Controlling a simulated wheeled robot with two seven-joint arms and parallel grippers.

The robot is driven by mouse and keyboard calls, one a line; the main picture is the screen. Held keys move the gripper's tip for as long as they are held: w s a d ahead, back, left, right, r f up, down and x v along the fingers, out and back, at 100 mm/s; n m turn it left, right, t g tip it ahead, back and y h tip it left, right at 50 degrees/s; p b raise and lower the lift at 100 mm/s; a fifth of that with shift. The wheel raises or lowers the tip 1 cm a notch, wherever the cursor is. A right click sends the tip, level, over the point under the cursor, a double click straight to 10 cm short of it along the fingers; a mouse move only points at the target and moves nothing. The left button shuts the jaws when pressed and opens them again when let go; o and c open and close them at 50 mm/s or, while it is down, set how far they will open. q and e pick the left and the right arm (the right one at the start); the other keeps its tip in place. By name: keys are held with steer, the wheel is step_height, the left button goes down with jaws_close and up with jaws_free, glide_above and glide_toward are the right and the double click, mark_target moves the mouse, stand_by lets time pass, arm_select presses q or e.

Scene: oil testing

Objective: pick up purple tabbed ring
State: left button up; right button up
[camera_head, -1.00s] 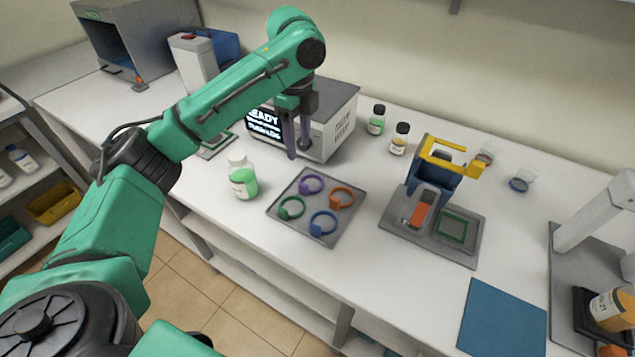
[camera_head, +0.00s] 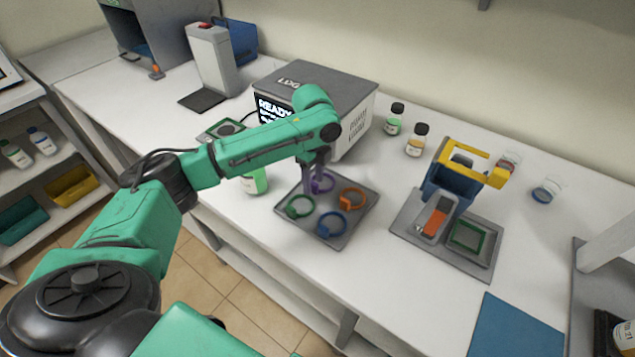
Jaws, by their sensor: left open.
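The purple tabbed ring (camera_head: 325,184) lies at the back of the grey tray (camera_head: 346,234), partly hidden by my left gripper. My left gripper (camera_head: 313,191) is open and points down at the ring's left side. I cannot tell whether its fingers touch the ring or straddle it. A green ring (camera_head: 291,211), a blue ring (camera_head: 345,230) and an orange ring (camera_head: 362,201) lie on the same tray. My right gripper is not in view.
A grey machine with a screen (camera_head: 345,88) stands behind. A fixture with a yellow handle (camera_head: 465,157) stands to the right. A blue mat (camera_head: 515,330) lies at front right.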

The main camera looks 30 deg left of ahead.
arm_select(q)
steer(key=shift+w, duration=0.1)
jaws_close()
